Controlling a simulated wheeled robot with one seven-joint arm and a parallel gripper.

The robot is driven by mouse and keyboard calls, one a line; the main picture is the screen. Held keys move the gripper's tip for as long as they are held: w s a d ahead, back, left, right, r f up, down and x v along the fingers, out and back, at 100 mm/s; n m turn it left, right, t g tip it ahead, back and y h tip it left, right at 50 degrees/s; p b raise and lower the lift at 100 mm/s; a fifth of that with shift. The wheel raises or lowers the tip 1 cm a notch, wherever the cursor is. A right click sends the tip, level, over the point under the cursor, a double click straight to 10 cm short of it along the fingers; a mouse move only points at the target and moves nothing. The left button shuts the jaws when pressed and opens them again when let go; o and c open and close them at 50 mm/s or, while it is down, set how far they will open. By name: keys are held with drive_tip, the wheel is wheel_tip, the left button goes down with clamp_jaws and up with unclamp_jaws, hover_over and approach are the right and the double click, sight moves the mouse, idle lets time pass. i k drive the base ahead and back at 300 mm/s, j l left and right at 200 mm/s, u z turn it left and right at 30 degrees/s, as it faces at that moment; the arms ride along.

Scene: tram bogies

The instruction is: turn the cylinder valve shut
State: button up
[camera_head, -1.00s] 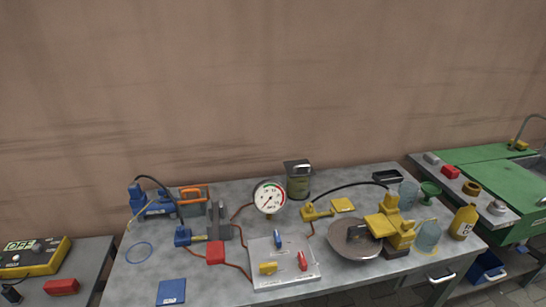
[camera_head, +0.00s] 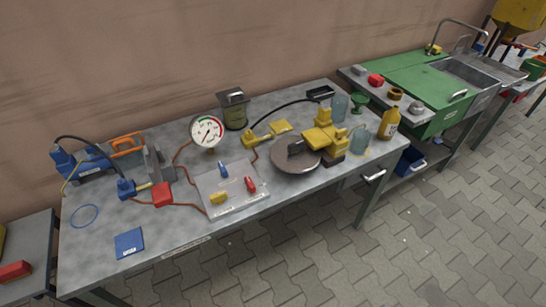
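I cannot make out a gas cylinder or its valve for certain in the head view. A white-faced pressure gauge (camera_head: 207,131) stands at the middle of the grey workbench (camera_head: 190,222). In front of it lies a pale board (camera_head: 237,199) with a blue lever (camera_head: 223,170), a red lever (camera_head: 251,185) and a yellow lever (camera_head: 218,198). Red-brown lines run from the board towards a red block (camera_head: 163,194) and a blue-and-brass fitting (camera_head: 130,188). My gripper is not in view.
A yellow device (camera_head: 325,136), a round grey dish (camera_head: 293,158) and a yellow bottle (camera_head: 389,123) crowd the bench's right part. A green sink unit (camera_head: 415,79) stands beyond it. A blue bin (camera_head: 409,160) sits below. The paved floor (camera_head: 440,225) at right is clear.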

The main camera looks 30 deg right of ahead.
sight(224, 173)
drive_tip(key=i+l, duration=0.2)
drive_tip(key=l, duration=0.15)
drive_tip(key=i+l, duration=0.2)
drive_tip(key=l, duration=0.15)
drive_tip(key=i+l, duration=0.25)
drive_tip(key=l, duration=0.15)
drive_tip(key=j+u, duration=0.05)
